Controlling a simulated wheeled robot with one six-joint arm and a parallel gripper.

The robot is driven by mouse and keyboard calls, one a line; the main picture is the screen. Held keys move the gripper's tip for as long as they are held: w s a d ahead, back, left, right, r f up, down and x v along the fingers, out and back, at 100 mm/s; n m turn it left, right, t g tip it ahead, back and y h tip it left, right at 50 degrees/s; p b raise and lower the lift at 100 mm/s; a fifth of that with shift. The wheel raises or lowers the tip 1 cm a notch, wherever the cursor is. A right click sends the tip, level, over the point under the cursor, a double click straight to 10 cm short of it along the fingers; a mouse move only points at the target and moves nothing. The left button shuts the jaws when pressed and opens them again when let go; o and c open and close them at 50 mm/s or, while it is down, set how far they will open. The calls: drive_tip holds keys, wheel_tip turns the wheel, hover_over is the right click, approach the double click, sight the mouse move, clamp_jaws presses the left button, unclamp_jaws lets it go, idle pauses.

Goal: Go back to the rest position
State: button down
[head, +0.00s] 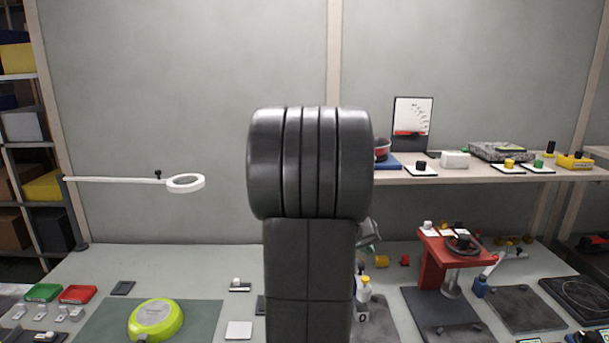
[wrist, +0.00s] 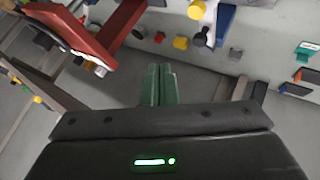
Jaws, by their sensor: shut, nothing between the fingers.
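My gripper (wrist: 158,72) shows in the wrist view with its two green fingers together and nothing between them. It is raised above the bench, pointing toward the red stand and small parts. In the head view my dark arm stands upright in the middle and hides most of the gripper. The red stand (head: 433,262) with a dark wheel on top is right of my arm. It also shows at the upper left of the wrist view (wrist: 92,38). A lime-green pan (head: 155,318) lies upside down on a green mat (head: 100,322) at the left.
The bench (head: 215,265) has bare room left of my arm. A white ring lamp (head: 186,183) reaches in at the left. A shelf (head: 480,176) with several small items runs along the right.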

drive_tip(key=shift+r, duration=0.7)
drive_tip(key=shift+f, duration=0.15)
